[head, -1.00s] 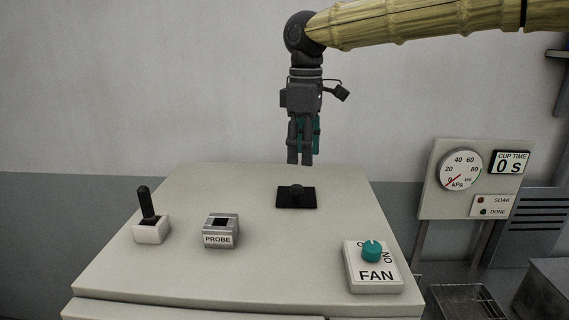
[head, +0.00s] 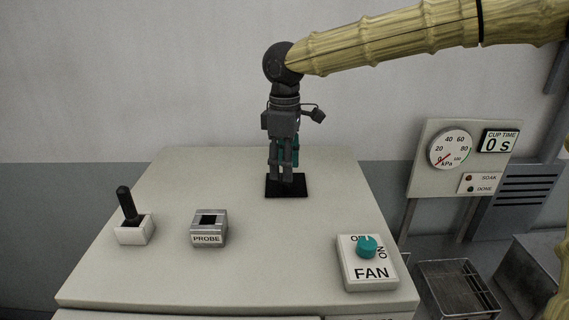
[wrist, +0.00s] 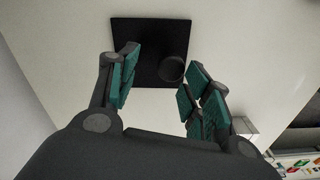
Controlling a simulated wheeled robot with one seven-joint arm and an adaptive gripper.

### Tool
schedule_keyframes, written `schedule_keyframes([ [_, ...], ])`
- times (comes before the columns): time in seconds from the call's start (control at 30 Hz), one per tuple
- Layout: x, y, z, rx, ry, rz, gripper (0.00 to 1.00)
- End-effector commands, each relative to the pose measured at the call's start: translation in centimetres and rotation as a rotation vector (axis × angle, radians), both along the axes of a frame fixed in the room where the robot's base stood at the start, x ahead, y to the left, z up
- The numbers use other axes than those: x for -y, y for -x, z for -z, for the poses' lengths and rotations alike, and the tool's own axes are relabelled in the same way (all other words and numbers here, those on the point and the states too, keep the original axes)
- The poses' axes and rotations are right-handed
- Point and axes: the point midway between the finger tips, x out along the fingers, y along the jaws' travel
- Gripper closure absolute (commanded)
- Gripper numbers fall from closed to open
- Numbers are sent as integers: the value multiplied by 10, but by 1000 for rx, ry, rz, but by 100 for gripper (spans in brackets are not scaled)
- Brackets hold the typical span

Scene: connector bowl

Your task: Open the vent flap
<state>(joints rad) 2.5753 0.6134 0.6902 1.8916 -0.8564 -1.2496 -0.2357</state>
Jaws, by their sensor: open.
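A black square plate (head: 301,188) lies flat near the back of the pale cabinet top. It appears to be the vent flap, and no label shows on it. In the wrist view the plate (wrist: 150,25) carries a round dark knob (wrist: 171,69) off its middle, toward the right finger. My gripper (head: 283,178) points straight down over the plate, with its fingertips at or just above it. In the wrist view the jaws (wrist: 160,72) are open, and the knob appears between the teal pads. I cannot tell whether the tips touch the plate. The fingers hide the knob in the head view.
A black lever (head: 127,205) on a white base stands at the left. A grey PROBE block (head: 209,229) is beside it. A FAN box (head: 367,265) with a teal knob is at the front right. A gauge panel (head: 464,160) stands beyond the right edge.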

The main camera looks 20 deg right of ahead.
Motion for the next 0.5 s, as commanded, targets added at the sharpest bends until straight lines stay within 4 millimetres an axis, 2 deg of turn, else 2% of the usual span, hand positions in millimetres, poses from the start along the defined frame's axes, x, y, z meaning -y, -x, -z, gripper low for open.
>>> schedule_keyframes([
  [0.23, 0, 1, 14, 1, -1, 0, 51],
  [0.5, 0, 0, 17, 1, -1, 0, 51],
])
